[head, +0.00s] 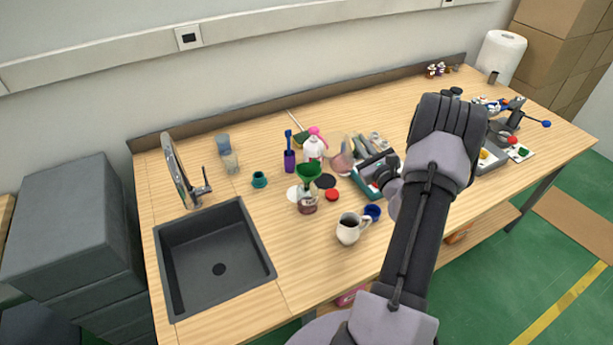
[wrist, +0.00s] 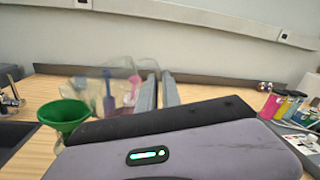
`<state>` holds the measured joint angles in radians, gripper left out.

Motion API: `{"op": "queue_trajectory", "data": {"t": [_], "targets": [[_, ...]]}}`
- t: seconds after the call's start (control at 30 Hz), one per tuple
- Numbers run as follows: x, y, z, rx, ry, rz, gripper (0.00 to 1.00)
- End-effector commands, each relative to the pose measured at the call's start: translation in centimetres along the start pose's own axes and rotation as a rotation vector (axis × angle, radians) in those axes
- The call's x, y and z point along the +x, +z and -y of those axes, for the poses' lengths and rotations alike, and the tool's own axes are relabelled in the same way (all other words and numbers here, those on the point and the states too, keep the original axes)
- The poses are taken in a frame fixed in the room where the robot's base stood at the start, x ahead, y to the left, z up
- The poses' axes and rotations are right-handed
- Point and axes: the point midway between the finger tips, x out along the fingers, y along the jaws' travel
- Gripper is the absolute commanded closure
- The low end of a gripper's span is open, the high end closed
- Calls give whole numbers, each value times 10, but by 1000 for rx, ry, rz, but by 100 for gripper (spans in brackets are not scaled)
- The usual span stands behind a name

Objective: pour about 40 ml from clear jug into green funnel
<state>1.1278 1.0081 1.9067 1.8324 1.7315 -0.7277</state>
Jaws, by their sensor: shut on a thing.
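The green funnel (head: 309,172) stands in the mouth of a small clear vessel (head: 307,206) with a reddish-brown lower part, right of the sink. The funnel also shows at the left of the wrist view (wrist: 63,114). My gripper (wrist: 158,90) is shut on the clear jug (wrist: 88,88), which is see-through and faint, left of the fingers. In the head view a pale clear shape (head: 342,160), likely the jug, is right of and behind the funnel. Its tilt and liquid level are hard to tell. No stream into the funnel is visible.
A white pitcher (head: 348,230) and blue cup (head: 372,212) stand in front. A purple bottle (head: 290,161) and white bottle with pink top (head: 314,147) stand behind the funnel. A red disc (head: 332,195) lies beside it. The sink (head: 215,260) is at left.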

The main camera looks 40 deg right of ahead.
Motion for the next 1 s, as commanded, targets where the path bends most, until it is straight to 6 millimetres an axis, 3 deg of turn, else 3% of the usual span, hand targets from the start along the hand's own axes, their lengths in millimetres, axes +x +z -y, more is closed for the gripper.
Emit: {"op": "queue_trajectory", "data": {"t": [0.2,0.5,1.0], "targets": [[0,-47,-1,162,-2,-10,100],[0,-91,-5,349,-5,-20,100],[0,-101,-5,410,-6,-23,100]]}}
